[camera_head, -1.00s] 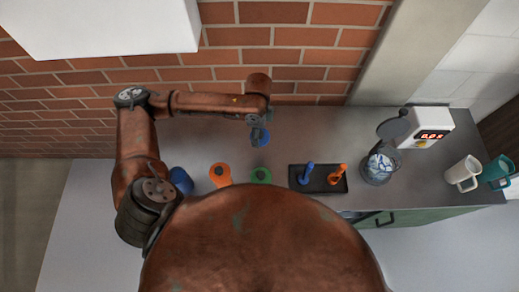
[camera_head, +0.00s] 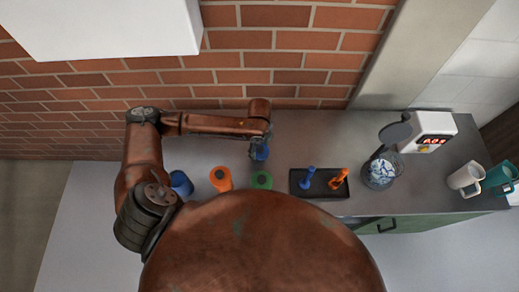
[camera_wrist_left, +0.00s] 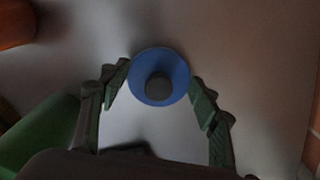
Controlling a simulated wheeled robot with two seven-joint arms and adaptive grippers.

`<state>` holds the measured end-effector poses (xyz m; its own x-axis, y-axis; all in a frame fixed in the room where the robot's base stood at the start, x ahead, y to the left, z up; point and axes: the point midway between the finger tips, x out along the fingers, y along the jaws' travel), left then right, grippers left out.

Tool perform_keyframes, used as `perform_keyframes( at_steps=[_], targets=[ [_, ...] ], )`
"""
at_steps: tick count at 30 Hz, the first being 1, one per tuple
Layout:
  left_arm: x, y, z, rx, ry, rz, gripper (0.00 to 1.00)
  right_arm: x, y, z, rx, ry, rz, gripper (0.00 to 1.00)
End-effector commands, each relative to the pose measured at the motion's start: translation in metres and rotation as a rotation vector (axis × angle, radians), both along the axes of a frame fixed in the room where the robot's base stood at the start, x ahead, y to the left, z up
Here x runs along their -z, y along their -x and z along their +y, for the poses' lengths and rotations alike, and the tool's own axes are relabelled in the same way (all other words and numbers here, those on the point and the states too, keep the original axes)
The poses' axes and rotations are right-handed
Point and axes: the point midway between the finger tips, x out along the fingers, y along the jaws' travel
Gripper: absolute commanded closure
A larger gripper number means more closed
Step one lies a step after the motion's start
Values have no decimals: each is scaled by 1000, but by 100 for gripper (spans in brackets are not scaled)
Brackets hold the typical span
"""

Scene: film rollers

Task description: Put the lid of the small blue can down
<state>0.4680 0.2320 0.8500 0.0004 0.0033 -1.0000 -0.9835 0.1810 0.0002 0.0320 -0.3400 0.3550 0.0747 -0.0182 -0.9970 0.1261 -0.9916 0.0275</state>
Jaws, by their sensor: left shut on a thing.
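A round blue lid with a dark grey knob (camera_wrist_left: 158,76) shows in the left wrist view, between my left gripper's fingertips (camera_wrist_left: 160,84). The fingers are shut on its rim from both sides. In the head view, my left gripper (camera_head: 260,139) is over the back of the counter, with the blue piece (camera_head: 260,152) just below it. I cannot tell from here whether it touches the counter or whether the can's body is under it.
On the counter (camera_head: 330,125) stand a larger blue can (camera_head: 181,183), an orange can (camera_head: 220,179) and a green can (camera_head: 261,181), near the front edge. A black tray (camera_head: 318,190) holds a blue and an orange tool. A glass jar (camera_head: 379,174) and mugs (camera_head: 465,178) are farther right.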

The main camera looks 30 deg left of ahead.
Motion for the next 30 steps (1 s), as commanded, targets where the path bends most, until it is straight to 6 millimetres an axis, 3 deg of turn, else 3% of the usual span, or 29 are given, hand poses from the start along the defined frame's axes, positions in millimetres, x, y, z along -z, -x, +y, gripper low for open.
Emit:
perform_keyframes(
  at_steps=[3, 14, 15, 22, 30],
  targets=[
    [14, 0, 0, -1, 0, 0, 67, 2, -3, 2, 0, -1, -4, 60],
    [17, 0, 0, 0, 0, 0, 67, 1, -6, 3, 0, -3, -8, 60],
    [16, 0, 0, 0, 0, -1, 41, 1, -6, 3, 0, -3, -8, 60],
    [16, 0, 0, 0, 0, -1, 26, 1, -6, 2, 0, -3, -8, 60],
    [15, 0, 0, 0, 0, -1, 26, 1, -5, -1, -2, 1, -7, 60]
  ],
)
